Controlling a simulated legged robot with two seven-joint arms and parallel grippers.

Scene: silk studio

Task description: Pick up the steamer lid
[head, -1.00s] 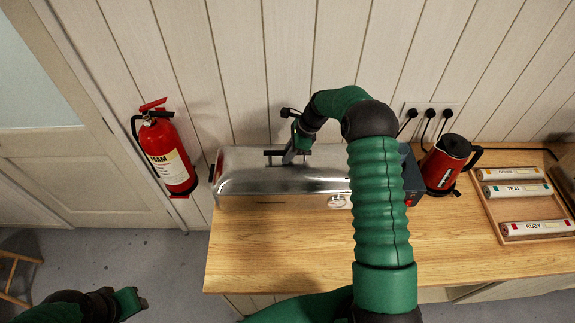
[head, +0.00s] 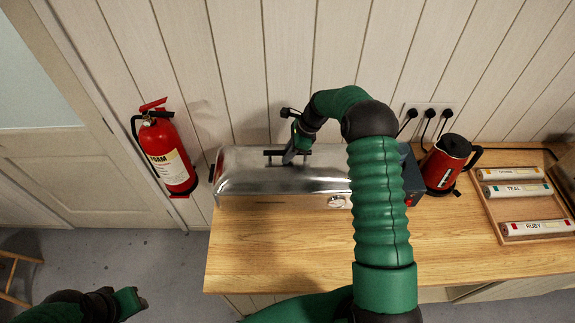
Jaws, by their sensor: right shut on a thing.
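The steamer lid (head: 250,181) is the silvery, rounded metal top of the long steamer on the wooden counter. A dark handle (head: 273,153) stands on its top. My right gripper (head: 289,157) reaches down from above and is shut on the handle. The fingertips are small and partly merge with the dark handle. The right end of the lid is hidden behind my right arm. I cannot tell a gap between the lid and the steamer body. My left gripper (head: 128,302) is low at the left, away from the counter, and its jaws are too small to read.
A red kettle (head: 446,163) stands right of the steamer, near several plugs in a wall socket (head: 430,118). A wooden tray (head: 520,211) of labelled rolls lies at the far right. A red fire extinguisher (head: 168,153) hangs at the left. The front of the counter (head: 270,250) is clear.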

